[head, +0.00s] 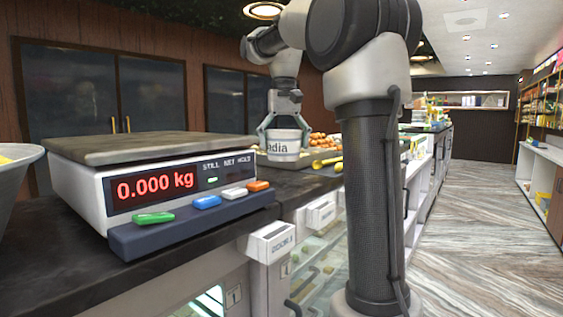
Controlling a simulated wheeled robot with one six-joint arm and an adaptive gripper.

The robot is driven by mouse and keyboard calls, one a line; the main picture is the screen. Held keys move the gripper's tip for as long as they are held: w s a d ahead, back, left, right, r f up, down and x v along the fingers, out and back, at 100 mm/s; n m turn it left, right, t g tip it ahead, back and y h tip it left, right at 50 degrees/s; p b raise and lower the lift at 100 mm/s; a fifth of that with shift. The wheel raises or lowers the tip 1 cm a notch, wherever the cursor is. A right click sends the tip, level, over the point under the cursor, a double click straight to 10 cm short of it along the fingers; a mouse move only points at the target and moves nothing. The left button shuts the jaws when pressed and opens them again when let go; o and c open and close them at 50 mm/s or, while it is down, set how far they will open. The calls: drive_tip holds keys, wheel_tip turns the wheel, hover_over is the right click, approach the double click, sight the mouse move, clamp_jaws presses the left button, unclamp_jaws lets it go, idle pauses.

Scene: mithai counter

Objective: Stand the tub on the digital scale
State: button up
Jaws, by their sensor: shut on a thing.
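The tub (284,144) is white with dark lettering and stands upright between the fingers of my gripper (284,126), in the middle of the head view. My gripper points down and is shut on the tub from both sides. I cannot tell whether the tub's base touches what is beneath it. The digital scale (153,185) sits on the dark counter at the left, nearer the camera. Its flat plate (130,146) is bare and its red display reads 0.000 kg. The tub is to the right of the scale and farther back.
A metal bowl (18,185) is cut off at the left edge. Round orange sweets (322,139) and a yellow-handled item (326,162) lie right of the tub. The dark counter (60,262) has a glass-fronted case below. The aisle floor (463,220) at the right is clear.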

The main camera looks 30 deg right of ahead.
sight(283, 160)
drive_tip(key=shift+w+f, duration=0.1)
drive_tip(key=shift+f, duration=2.2)
drive_tip(key=o, duration=0.6)
drive_tip(key=shift+f, duration=0.15)
